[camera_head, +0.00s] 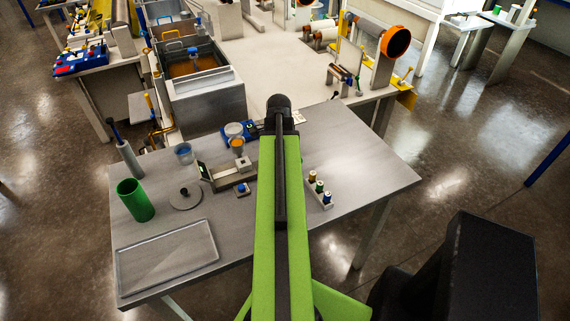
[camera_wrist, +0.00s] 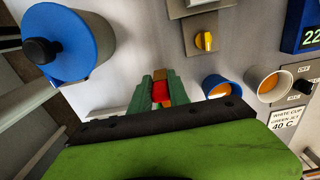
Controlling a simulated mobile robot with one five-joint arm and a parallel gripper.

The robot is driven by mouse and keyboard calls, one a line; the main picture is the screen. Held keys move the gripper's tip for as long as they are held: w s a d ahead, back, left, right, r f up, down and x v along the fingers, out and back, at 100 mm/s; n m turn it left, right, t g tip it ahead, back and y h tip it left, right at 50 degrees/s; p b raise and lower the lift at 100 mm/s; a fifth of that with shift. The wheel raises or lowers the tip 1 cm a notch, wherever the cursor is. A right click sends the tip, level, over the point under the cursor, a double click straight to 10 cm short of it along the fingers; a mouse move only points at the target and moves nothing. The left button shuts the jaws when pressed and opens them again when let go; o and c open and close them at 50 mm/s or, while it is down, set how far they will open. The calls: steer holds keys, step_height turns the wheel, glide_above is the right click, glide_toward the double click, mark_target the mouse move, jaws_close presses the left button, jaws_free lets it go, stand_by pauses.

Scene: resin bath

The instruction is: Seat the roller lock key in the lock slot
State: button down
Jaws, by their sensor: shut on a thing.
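My gripper (camera_wrist: 160,92) shows in the wrist view as two green fingers. They are shut on a small red piece (camera_wrist: 161,92), probably the roller lock key. Its lower part is hidden by the gripper body. In the head view my green arm reaches out over the grey table and hides the fingers and the piece. I cannot make out the lock slot for certain in either view. A grey plate with a yellow knob (camera_wrist: 205,41) lies beyond the fingertips in the wrist view, apart from them.
In the wrist view a blue round part with a black knob (camera_wrist: 75,40) is at upper left. A blue cup (camera_wrist: 216,88) and a white cup (camera_wrist: 268,85) are at right. The head view shows a green cylinder (camera_head: 135,200), an empty tray (camera_head: 166,257) and a bath (camera_head: 203,92).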

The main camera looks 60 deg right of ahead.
step_height(320, 180, down, 2)
steer(key=shift+b, duration=0.3)
steer(key=shift+r, duration=0.25)
steer(key=shift+f, duration=0.2)
steer(key=c, duration=1.3)
jaws_free()
steer(key=shift+o, duration=0.2)
steer(key=shift+r, duration=0.1)
step_height(320, 180, up, 12)
steer(key=p, duration=1.2)
steer(key=shift+r+p, duration=0.25)
steer(key=shift+p, duration=0.15)
steer(key=shift+f, duration=0.1)
